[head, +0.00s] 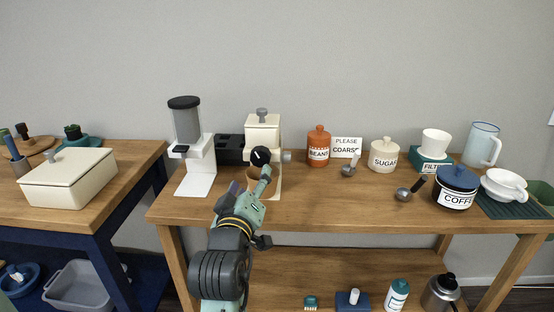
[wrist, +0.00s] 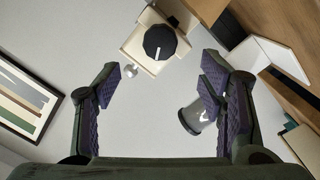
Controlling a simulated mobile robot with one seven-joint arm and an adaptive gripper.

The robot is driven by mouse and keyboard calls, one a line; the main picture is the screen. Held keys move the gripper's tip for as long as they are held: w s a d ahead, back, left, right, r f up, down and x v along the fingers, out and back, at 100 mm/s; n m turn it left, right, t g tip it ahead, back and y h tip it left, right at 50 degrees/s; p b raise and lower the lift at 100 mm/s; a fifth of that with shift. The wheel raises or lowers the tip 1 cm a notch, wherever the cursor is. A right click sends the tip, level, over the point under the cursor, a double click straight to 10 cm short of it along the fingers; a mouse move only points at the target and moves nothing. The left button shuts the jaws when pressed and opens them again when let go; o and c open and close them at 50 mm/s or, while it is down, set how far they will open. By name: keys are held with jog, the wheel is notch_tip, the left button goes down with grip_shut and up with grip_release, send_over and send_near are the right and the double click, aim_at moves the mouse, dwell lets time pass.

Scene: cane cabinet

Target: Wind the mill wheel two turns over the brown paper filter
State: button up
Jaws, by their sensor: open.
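The cream mill (head: 262,130) stands on the wooden table, with a grey knob on top. A round black wheel (head: 260,156) with a white mark sits on its front; I take this as the mill wheel. It also shows in the wrist view (wrist: 160,43), beyond and between my fingers. My gripper (head: 250,182) is in front of the mill, partly hidden by my arm in the head view. In the wrist view my gripper (wrist: 163,84) is wide open and empty, apart from the wheel. I cannot make out the brown paper filter for certain.
A white grinder (head: 195,160) with a clear hopper stands close left of the mill. A beans jar (head: 318,150), sugar jar (head: 383,157), coffee jar (head: 456,190), filter box (head: 430,160) and white dripper (head: 503,184) stand to the right.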

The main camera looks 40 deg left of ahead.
aim_at(259, 159)
jog(key=p+x, duration=0.2)
jog(key=x, duration=0.8)
jog(key=shift+w+a+p, duration=0.15)
jog(key=shift+w+p, duration=0.1)
jog(key=shift+p, duration=0.05)
jog(key=shift+c, duration=0.5)
jog(key=c, duration=1.1)
